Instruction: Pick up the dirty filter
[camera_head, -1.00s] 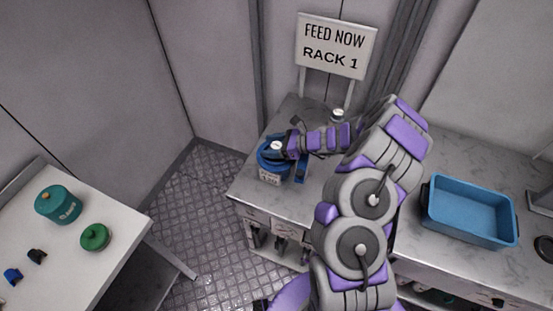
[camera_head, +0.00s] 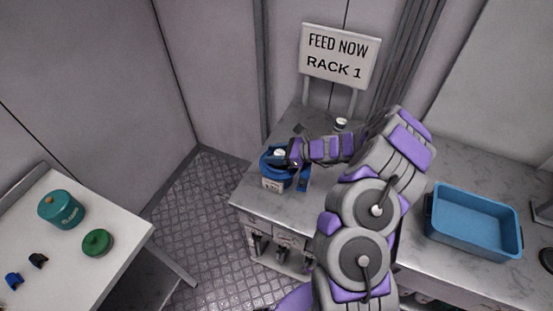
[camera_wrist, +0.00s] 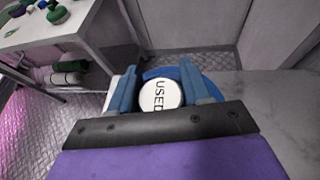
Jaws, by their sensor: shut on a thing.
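The dirty filter (camera_wrist: 161,94) shows in the wrist view as a round white top marked "USED". It sits between the two blue fingers of my gripper (camera_wrist: 162,90), which is shut on it. In the head view its white top (camera_head: 280,154) shows at the blue tub (camera_head: 273,185), on the counter's left end. My gripper (camera_head: 290,154) reaches over the tub from the right. The tub's blue rim also shows behind the filter in the wrist view. The filter's lower part is hidden, so I cannot tell whether it is clear of the tub.
A "FEED NOW RACK 1" sign (camera_head: 340,56) stands behind the counter, with a small white-topped object (camera_head: 341,123) before it. A blue tray (camera_head: 474,222) lies right. A white table (camera_head: 75,268) at left bears a teal canister (camera_head: 61,209) and green lid (camera_head: 97,243).

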